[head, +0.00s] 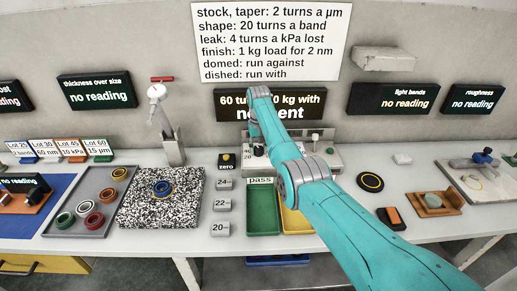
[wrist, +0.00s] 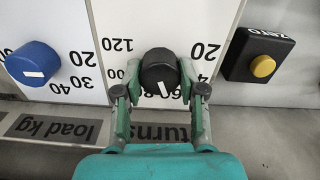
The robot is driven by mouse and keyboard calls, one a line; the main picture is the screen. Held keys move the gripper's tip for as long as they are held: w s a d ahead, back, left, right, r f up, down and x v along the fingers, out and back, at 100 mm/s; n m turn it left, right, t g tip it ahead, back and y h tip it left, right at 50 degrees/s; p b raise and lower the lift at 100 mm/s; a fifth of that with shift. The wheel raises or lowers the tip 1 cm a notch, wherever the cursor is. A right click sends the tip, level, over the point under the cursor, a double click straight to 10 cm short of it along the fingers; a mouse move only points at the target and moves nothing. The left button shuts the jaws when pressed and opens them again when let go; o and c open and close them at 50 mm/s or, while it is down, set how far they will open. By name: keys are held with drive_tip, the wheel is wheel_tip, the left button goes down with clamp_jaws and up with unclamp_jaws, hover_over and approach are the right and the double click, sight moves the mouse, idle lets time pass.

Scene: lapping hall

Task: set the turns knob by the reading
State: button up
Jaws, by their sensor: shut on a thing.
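The turns knob (wrist: 159,72) is black with a white pointer line, on a white panel above an upside-down "turns" label (wrist: 165,132). Its pointer aims down in the wrist view, near a partly covered number that looks like 60; 20 and 120 also show around it. My gripper (wrist: 160,90) is shut on the knob, one finger on each side. The display (head: 230,101) behind reads "60 tu… 0 kg with", partly covered. The wall sheet (head: 265,42) lists rules for turns and load.
A blue load knob (wrist: 33,63) is left of the turns knob, and a black box with a yellow button (wrist: 263,66) is right. The green pass tray (head: 263,210) and a yellow tray (head: 293,222) lie in front of the panel. A speckled plate (head: 190,210) holds a blue ring (head: 162,188).

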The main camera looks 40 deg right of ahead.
sight(259, 148)
drive_tip(key=o, duration=1.1)
drive_tip(key=shift+o, duration=0.2)
drive_tip(key=shift+r, duration=0.15)
wheel_tip(259, 148, up, 12)
